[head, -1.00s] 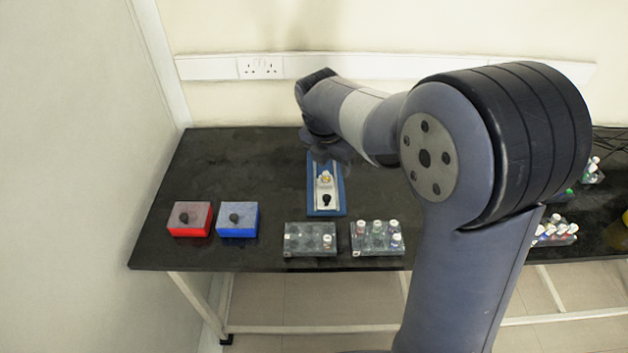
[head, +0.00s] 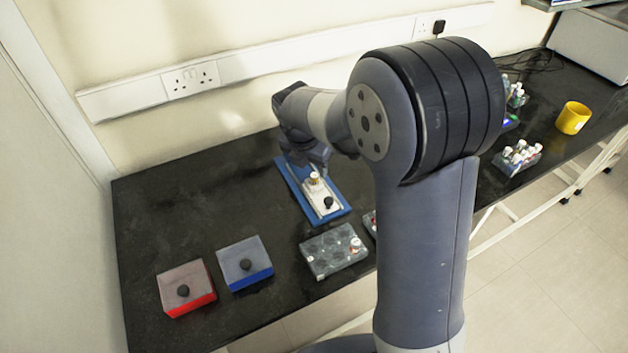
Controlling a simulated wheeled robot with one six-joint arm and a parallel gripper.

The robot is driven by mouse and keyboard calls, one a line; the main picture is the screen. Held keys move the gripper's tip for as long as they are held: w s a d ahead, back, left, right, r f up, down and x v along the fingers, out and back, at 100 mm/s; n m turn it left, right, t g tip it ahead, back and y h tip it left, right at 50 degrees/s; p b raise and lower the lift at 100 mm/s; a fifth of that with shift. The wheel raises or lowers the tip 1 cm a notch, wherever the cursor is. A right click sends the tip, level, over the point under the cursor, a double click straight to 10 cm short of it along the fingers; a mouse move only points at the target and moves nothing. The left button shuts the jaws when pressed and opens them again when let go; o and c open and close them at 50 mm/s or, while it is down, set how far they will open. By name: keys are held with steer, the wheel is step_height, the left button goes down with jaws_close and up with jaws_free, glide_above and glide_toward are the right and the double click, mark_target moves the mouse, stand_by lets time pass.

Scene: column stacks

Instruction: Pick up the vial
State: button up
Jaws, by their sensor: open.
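A clear rack (head: 333,252) stands near the front of the dark bench, with a white-capped vial (head: 355,243) at its right end. Behind it, a blue-edged tray (head: 290,178) holds a white piece with a small gold-topped item (head: 314,178) and a black knob (head: 328,203). I cannot tell which is the task's vial. My gripper (head: 308,162) is open above the far part of the tray, close behind the gold-topped item. Its fingertips are small and dark, and I cannot tell if they touch anything.
A red box (head: 188,301) and a blue box (head: 258,280), both with black knobs, stand at the front left. A second rack is mostly hidden behind my arm. Farther right are a rack of vials (head: 518,157) and a yellow cup (head: 573,118). The bench's left rear is clear.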

mark_target(314, 175)
steer(key=x, duration=0.5)
steer(key=shift+w+a, duration=0.1)
steer(key=shift+w, duration=0.3)
jaws_close()
